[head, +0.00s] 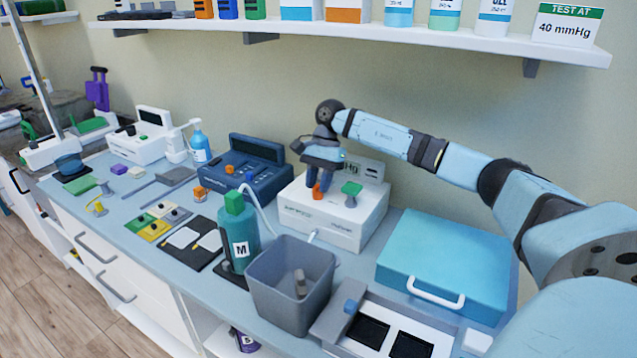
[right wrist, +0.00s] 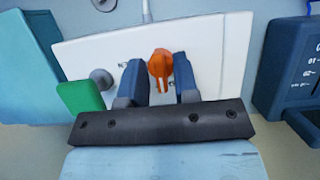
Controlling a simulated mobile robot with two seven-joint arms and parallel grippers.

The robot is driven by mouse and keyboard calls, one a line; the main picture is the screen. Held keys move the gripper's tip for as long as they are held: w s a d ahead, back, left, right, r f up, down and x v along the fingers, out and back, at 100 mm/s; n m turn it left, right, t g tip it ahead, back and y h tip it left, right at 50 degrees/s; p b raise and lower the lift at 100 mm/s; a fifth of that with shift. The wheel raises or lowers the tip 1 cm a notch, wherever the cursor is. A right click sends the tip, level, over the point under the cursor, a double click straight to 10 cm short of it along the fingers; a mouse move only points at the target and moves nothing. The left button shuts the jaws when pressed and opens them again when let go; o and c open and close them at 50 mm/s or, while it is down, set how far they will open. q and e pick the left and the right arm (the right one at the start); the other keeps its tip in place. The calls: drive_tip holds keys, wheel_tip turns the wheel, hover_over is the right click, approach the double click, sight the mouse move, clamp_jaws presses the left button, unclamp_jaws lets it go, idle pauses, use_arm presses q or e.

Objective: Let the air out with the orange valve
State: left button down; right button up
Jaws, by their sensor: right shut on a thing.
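In the right wrist view the orange valve (right wrist: 160,63) sits between my right gripper's two blue fingers (right wrist: 161,82). A green knob (head: 351,188) is beside it on the same unit. The unit's display at the back (head: 362,168) is partly hidden by my gripper; its reading is not legible. A teal cuffed bottle marked M (head: 238,240) stands in front. My left gripper is out of view.
A dark blue unit (head: 247,170) stands left of the pump unit, a teal case (head: 443,260) to its right. A grey bin (head: 290,290) is in front. A thin white tube (head: 270,222) runs nearby. A shelf sign (head: 567,25) reads "TEST AT 40 mmHg".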

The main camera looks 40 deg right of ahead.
drive_tip(key=shift+a+f, duration=0.1)
drive_tip(key=o, duration=0.6)
drive_tip(key=v, duration=1.4)
drive_tip(key=shift+w+f, duration=0.1)
